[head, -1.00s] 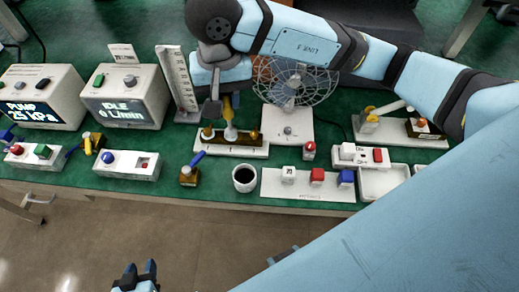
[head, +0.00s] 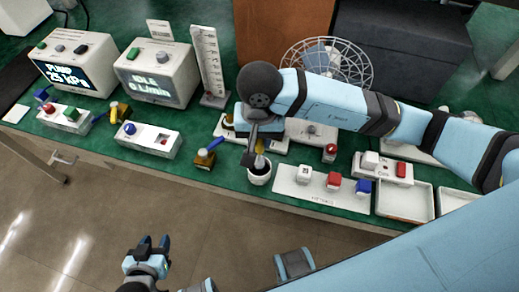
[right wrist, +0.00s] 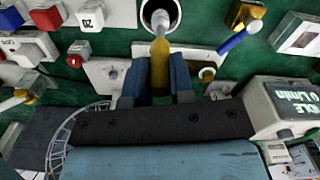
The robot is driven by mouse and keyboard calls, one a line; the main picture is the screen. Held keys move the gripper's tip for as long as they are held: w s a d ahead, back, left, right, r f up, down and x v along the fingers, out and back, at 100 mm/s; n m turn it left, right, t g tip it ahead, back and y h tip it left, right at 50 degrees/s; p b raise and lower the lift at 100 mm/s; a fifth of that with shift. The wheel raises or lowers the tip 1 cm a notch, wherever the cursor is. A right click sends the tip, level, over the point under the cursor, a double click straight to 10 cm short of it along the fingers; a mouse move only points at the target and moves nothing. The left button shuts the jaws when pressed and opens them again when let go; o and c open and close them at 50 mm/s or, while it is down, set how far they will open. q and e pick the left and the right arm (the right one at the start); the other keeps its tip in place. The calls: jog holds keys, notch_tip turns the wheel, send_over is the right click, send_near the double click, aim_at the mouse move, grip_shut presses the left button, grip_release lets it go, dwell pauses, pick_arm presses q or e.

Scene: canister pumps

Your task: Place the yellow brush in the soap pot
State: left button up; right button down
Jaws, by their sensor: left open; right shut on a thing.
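The yellow brush (right wrist: 160,66) is held in my right gripper (right wrist: 157,82), whose blue fingers are shut on its handle. Its pale head overlaps the mouth of the white soap pot (right wrist: 151,8), which has dark contents. In the head view, my right gripper (head: 256,146) points down above the soap pot (head: 260,179), and the brush (head: 260,161) reaches to its mouth. I cannot tell how deep the brush head sits. The pot stands upright near the table's front edge. My left gripper (head: 149,246) is open and empty, low in front of the table.
Right of the pot is a white board (head: 320,186) with several colored cubes. Left of it is a brass block with a blue lever (head: 206,156). Pump (head: 71,64) and flow boxes (head: 156,76) stand further left. A wire basket (head: 325,68) is behind.

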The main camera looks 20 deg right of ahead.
aim_at(260, 152)
notch_tip(260, 152, down, 6)
jog(key=shift+r, duration=0.1)
dwell(0.4)
jog(key=c, duration=1.4)
grip_release()
jog(key=shift+f, duration=0.2)
jog(key=o, duration=0.4)
jog(key=shift+r, duration=0.1)
